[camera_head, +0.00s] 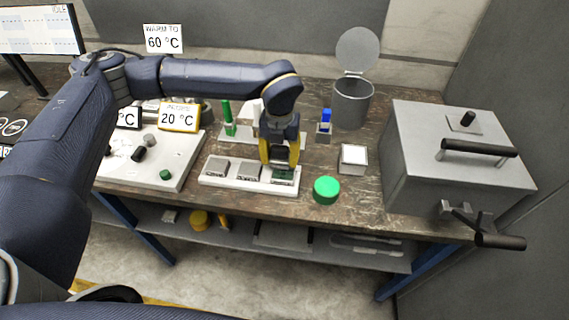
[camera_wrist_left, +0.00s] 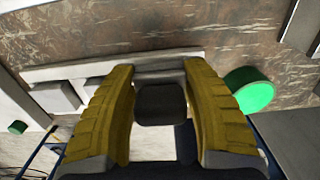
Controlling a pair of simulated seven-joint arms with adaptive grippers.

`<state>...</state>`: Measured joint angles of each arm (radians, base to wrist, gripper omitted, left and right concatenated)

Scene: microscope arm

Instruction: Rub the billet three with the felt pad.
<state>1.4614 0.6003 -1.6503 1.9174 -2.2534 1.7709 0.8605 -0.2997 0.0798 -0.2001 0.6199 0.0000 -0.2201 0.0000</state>
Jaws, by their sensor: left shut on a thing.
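A white tray (camera_head: 235,184) near the table's front edge holds three billets in a row: a grey left one (camera_head: 217,166), a grey middle one (camera_head: 248,170) and the right one, billet three (camera_head: 284,176), with a dark green top. My left gripper (camera_head: 281,160) points down over billet three, shut on a dark block, apparently the felt pad (camera_wrist_left: 160,104). The pad is low over billet three; I cannot tell whether they touch. My right gripper is not in view.
A green disc (camera_head: 326,190) lies right of the tray, with a white-topped square block (camera_head: 353,157) behind it. An open-lidded bin (camera_head: 352,103) and a large grey box with handles (camera_head: 450,165) stand further right. A white board (camera_head: 130,172) with small parts lies left.

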